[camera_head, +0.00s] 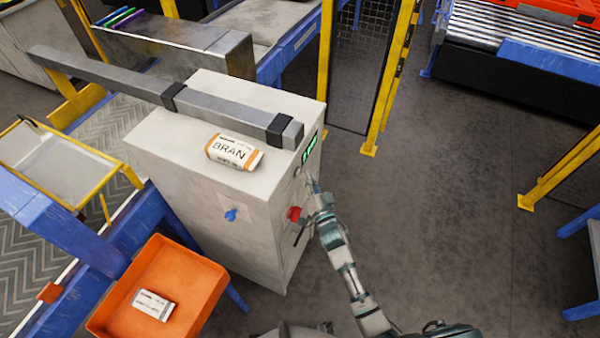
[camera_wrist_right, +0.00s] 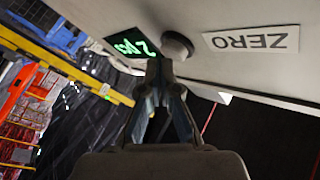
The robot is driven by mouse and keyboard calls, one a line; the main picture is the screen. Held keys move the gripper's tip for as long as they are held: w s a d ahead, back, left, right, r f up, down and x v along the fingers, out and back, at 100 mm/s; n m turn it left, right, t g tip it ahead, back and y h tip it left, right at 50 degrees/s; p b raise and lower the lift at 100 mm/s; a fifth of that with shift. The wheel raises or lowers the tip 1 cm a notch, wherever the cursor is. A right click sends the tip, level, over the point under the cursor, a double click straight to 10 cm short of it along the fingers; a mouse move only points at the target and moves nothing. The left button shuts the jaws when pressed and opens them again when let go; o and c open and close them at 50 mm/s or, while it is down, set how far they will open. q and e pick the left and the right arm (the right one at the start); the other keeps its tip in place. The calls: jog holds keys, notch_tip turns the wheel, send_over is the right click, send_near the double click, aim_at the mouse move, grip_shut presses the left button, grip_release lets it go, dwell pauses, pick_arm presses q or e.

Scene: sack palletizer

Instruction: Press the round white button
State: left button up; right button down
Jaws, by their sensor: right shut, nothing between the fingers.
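A round, pale grey-white button (camera_wrist_right: 177,46) sticks out of the cabinet's side panel in the right wrist view, between a green-lit display (camera_wrist_right: 130,45) and a label reading ZERO (camera_wrist_right: 252,40). My right gripper (camera_wrist_right: 160,68) is shut and empty. Its fingertips are just below and left of the button in that view; I cannot tell whether they touch it. In the head view my right gripper (camera_head: 314,186) is at the right side of the white cabinet (camera_head: 170,145), below the display (camera_head: 309,147). The button is too small to make out surely there. My left gripper is not in view.
A red knob (camera_head: 293,214) is on the cabinet close to my right arm, and a blue knob (camera_head: 231,214) is on its front. An orange bin (camera_head: 205,290) stands lower left.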

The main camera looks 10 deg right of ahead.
jog(key=shift+w+a, duration=0.3)
jog(key=shift+a, duration=0.1)
dwell(0.8)
jog(key=shift+s+d, duration=0.1)
jog(key=shift+s+d+p, duration=0.4)
jog(key=shift+s+d, duration=0.05)
jog(key=shift+d, duration=0.2)
jog(key=s+d, duration=0.1)
jog(key=s+d+p, duration=0.1)
jog(key=d+p, duration=0.1)
jog(key=d, duration=0.1)
jog(key=shift+s+d, duration=0.1)
jog(key=shift+s, duration=0.3)
dwell(0.8)
